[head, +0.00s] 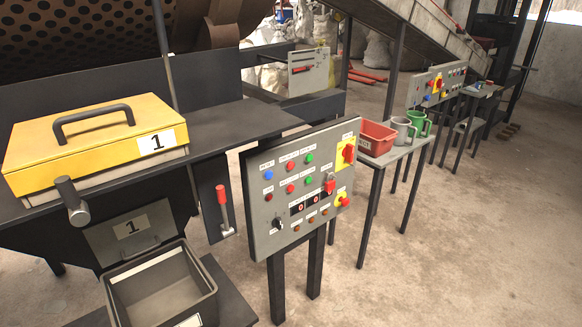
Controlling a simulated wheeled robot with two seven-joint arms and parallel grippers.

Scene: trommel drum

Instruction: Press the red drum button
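The grey control panel (262,235) stands on dark posts in the middle of the head view. Its upper left area has a blue button (269,175), a red button (290,165) and a green button (309,159). Below them are another red button (290,188) and another green button (309,180). The labels are too small to read, so I cannot tell which red one is the drum button. Neither of my grippers is in view.
A yellow lidded box (90,145) marked 1 sits left on the dark machine. A red-handled lever (222,195) is just left of the panel. A grey bin (160,290) stands below. A side table holds a red tray (377,139) and mugs.

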